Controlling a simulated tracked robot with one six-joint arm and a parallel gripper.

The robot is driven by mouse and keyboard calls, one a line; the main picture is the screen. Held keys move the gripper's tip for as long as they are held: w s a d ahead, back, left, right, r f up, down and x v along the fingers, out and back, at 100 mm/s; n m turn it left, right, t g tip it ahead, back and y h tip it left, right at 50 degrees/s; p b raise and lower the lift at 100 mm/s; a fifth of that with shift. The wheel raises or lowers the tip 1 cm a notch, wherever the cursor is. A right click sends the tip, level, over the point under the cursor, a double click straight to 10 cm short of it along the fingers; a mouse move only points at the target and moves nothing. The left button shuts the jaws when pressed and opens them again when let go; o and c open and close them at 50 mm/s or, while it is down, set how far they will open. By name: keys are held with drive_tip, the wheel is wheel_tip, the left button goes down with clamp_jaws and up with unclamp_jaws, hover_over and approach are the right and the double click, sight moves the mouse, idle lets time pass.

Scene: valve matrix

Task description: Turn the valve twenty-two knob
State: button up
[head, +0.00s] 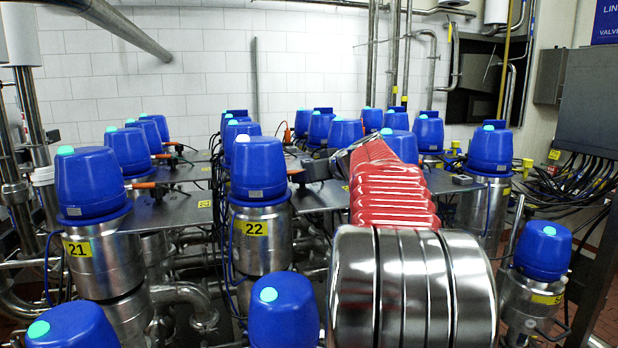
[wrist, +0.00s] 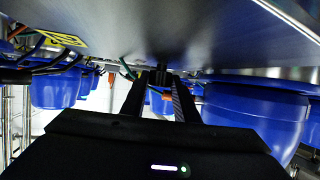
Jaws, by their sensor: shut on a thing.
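Valve twenty-two (head: 259,190) stands left of centre in the head view, a steel body with a blue cap and a yellow "22" label (head: 254,228). An orange piece (head: 296,172) shows on its right side, by the metal plate. My gripper (wrist: 158,96) reaches in from the right behind my red-sleeved arm, which mostly hides it in the head view. In the wrist view its two fingers are shut on a small dark knob (wrist: 159,77) beside the metal plate. The knob is largely covered by the fingers, and its label does not show.
A large blue cap (wrist: 250,120) is close on the right in the wrist view. Valve twenty-one (head: 92,185) stands at left, and several more blue-capped valves crowd around. The metal plate (head: 184,208) spans between them. Pipes and cables leave little free room.

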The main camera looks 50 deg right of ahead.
drive_tip(key=shift+a+m+g+h, duration=0.2)
drive_tip(key=shift+m+g+h, duration=0.3)
drive_tip(key=shift+m+h, duration=0.85)
drive_tip(key=o, duration=1.1)
drive_tip(key=shift+c, duration=0.2)
drive_tip(key=v, duration=1.3)
drive_tip(key=shift+s+a, duration=0.25)
drive_tip(key=shift+s, duration=0.05)
